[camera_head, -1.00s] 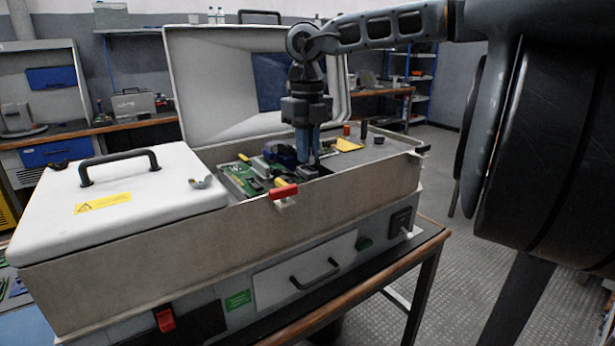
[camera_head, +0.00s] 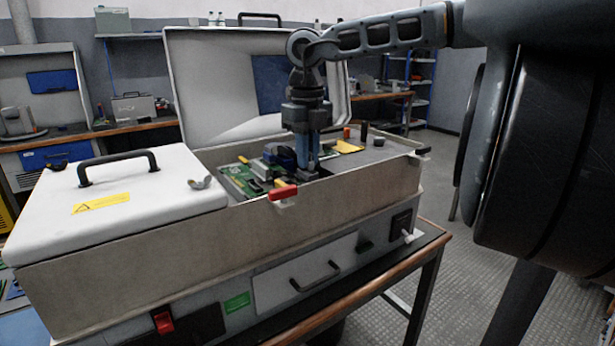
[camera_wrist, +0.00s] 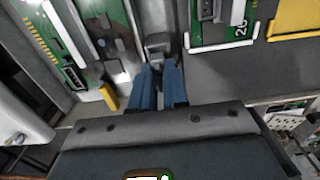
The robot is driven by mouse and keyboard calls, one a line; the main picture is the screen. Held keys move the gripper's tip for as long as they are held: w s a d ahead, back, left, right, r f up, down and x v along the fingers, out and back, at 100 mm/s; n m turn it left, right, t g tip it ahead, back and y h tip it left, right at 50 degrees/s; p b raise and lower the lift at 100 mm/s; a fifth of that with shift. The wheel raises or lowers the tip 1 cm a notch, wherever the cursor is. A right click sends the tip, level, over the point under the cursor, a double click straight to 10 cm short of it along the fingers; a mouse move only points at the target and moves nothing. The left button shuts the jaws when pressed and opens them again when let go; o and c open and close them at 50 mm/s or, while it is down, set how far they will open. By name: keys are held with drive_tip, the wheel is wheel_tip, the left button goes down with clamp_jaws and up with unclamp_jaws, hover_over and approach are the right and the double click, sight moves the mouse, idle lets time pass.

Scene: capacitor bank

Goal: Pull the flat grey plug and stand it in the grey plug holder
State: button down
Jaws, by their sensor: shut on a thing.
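My gripper (camera_head: 308,164) points straight down into the open case, over the circuit boards. In the wrist view its two blue fingers (camera_wrist: 158,72) are shut on a small grey part, which looks like the flat grey plug (camera_wrist: 157,43). The plug's lower end is hidden, so I cannot tell whether it is seated or free. I cannot pick out the grey plug holder with certainty in either view.
Green circuit boards (camera_head: 239,180) lie left of my gripper. The raised lid (camera_head: 220,90) stands behind, and the case's front wall (camera_head: 340,195) with a red clip (camera_head: 283,191) is in front. A dark post (camera_head: 364,131) and a grey knob (camera_head: 379,141) stand to the right.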

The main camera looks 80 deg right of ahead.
drive_tip(key=shift+f+b, duration=0.5)
drive_tip(key=shift+f, duration=0.1)
drive_tip(key=c, duration=1.1)
unclamp_jaws()
drive_tip(key=shift+o, duration=0.2)
drive_tip(key=shift+r, duration=0.1)
wheel_tip(320, 180, up, 8)
drive_tip(key=p, duration=0.4)
